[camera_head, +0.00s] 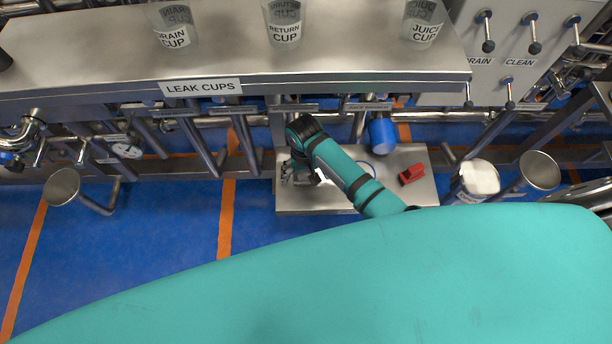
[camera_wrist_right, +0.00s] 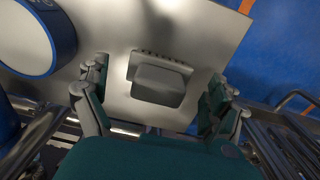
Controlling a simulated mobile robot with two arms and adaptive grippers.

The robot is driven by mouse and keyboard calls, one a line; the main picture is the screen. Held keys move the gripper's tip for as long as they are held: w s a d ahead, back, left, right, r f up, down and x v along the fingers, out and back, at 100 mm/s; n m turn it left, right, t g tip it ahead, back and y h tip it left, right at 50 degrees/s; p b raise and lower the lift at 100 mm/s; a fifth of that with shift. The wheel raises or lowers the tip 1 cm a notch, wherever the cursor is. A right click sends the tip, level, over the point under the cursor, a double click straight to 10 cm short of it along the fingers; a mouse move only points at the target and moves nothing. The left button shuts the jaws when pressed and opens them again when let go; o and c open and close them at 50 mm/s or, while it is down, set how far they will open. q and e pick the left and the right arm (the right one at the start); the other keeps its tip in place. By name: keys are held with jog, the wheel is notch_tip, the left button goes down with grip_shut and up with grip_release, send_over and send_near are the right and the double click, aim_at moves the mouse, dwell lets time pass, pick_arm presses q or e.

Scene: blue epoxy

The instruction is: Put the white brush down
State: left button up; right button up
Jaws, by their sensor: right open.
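The brush (camera_wrist_right: 160,82), a pale grey block with a row of bristles along one edge, lies on the bare metal of a low steel platform (camera_wrist_right: 185,30) in the right wrist view. My right gripper (camera_wrist_right: 155,92) is open, with one finger on each side of the brush and visible gaps between. In the head view my right gripper (camera_head: 300,173) is over the left part of the steel platform (camera_head: 425,196); its arm hides most of what lies beneath. My left gripper is not in view.
A round blue-rimmed container (camera_wrist_right: 28,38) stands left of the brush in the wrist view. A red object (camera_head: 411,174) lies at the platform's right. A blue cylinder (camera_head: 382,135) is behind. The leak cups shelf (camera_head: 330,65) overhangs the back, with pipes below it.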

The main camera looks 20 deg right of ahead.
aim_at(306, 173)
notch_tip(306, 173, up, 9)
jog(key=shift+r+p, duration=0.2)
jog(key=shift+p, duration=0.35)
